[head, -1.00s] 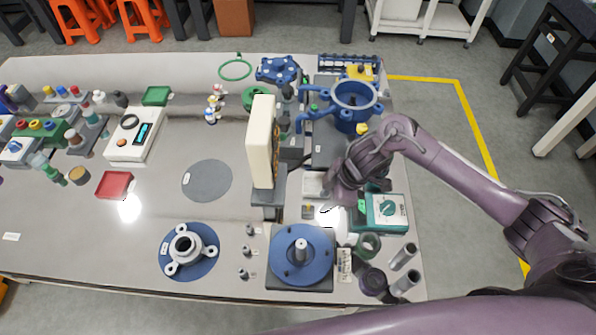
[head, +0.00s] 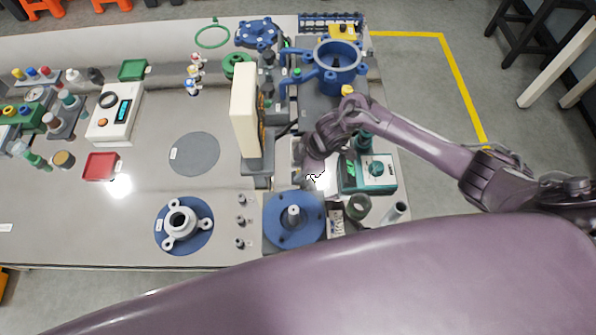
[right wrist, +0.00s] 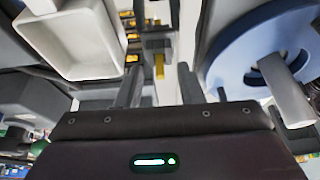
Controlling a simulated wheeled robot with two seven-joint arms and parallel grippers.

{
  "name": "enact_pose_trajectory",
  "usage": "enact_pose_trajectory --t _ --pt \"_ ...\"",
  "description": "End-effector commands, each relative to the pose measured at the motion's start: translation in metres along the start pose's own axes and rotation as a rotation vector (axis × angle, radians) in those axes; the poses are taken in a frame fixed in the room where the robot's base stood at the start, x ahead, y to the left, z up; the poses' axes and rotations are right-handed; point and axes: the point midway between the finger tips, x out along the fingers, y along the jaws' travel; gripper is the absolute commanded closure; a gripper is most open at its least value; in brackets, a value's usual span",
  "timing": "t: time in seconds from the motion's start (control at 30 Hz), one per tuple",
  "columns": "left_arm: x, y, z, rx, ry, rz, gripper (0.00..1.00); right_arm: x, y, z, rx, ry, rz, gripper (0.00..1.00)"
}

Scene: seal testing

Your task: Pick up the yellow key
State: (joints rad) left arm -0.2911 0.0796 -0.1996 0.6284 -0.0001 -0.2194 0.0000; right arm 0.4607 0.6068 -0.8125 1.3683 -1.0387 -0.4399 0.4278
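In the right wrist view a small yellow piece, seemingly the yellow key (right wrist: 160,66), stands out in the gap between the fingers of my right gripper (right wrist: 159,78). The fingers are apart, one on each side of it. I cannot tell whether the fingertips reach it. In the head view my right gripper (head: 310,172) is low over the right part of the table, behind the blue round flange (head: 285,233). The key cannot be made out there, with my gripper and a bright glare over that spot. My left gripper does not show.
A tall cream block (head: 244,110) stands left of my right gripper. A teal box with a dial (head: 376,172) is close on its right. A blue ring-shaped housing (head: 334,65) stands behind. The wrist view shows a white tray (right wrist: 75,45) at upper left.

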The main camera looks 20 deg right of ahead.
Motion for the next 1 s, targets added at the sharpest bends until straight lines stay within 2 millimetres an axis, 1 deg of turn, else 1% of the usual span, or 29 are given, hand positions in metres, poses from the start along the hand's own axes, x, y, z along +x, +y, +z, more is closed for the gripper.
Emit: enact_pose_trajectory --t 0.1,0.37,0.77,0.87,0.97,1.0 --pt "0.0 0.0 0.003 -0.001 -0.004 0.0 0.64 0.0 0.0 0.0 0.0 0.0 0.0 0.66" --pt "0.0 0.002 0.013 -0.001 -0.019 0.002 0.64 -0.001 0.0 0.0 0.001 0.0 0.001 1.0" --pt "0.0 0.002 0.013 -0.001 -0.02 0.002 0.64 -0.003 0.001 -0.001 0.001 0.001 0.002 1.0" --pt "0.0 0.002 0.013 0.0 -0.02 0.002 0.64 -0.008 0.002 -0.003 0.001 0.002 0.003 1.0" --pt "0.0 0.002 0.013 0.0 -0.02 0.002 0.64 -0.02 0.002 -0.008 0.0 0.003 0.005 1.0" --pt "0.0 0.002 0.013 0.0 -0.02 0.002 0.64 -0.026 0.002 -0.011 -0.003 0.003 0.005 1.0"
